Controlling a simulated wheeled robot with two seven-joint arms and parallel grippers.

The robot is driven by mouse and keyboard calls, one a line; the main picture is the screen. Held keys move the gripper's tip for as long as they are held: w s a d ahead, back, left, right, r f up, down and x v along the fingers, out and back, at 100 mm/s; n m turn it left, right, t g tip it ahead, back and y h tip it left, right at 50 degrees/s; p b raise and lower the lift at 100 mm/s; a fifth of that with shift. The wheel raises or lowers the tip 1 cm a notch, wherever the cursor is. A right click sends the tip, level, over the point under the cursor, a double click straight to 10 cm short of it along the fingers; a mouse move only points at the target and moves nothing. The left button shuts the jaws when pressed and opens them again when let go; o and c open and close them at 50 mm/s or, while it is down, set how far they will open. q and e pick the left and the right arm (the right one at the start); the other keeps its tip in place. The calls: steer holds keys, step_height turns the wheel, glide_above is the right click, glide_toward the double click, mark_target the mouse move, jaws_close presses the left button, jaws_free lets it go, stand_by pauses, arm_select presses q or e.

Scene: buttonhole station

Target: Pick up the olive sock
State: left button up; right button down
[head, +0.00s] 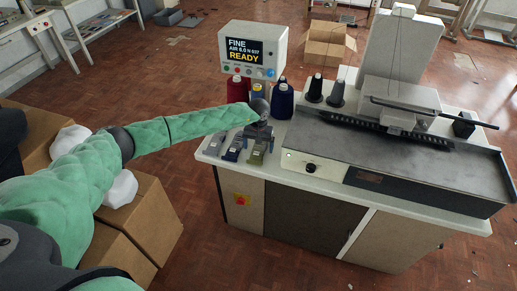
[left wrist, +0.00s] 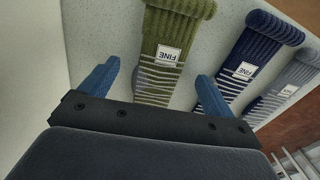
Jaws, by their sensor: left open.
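The olive sock (head: 257,156) lies on the white table top near its front left edge, the rightmost of three socks. In the left wrist view the olive sock (left wrist: 166,45) has a white FINE label and pale stripes, and shows between my fingers. My left gripper (head: 259,139) is over the sock's far part in the head view. In the left wrist view its blue fingers (left wrist: 154,80) are open, one on each side of the sock, with nothing gripped. Whether they touch the sock is unclear. My right gripper is out of view.
A navy sock (head: 234,151) and a grey-blue sock (head: 215,145) lie left of the olive one. Thread cones (head: 283,101) and a READY display box (head: 254,52) stand behind. The grey buttonhole machine (head: 400,150) fills the table's right side.

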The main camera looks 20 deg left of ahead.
arm_select(q)
steer(key=shift+f, duration=0.1)
steer(key=c, duration=1.1)
steer(key=shift+o, duration=0.2)
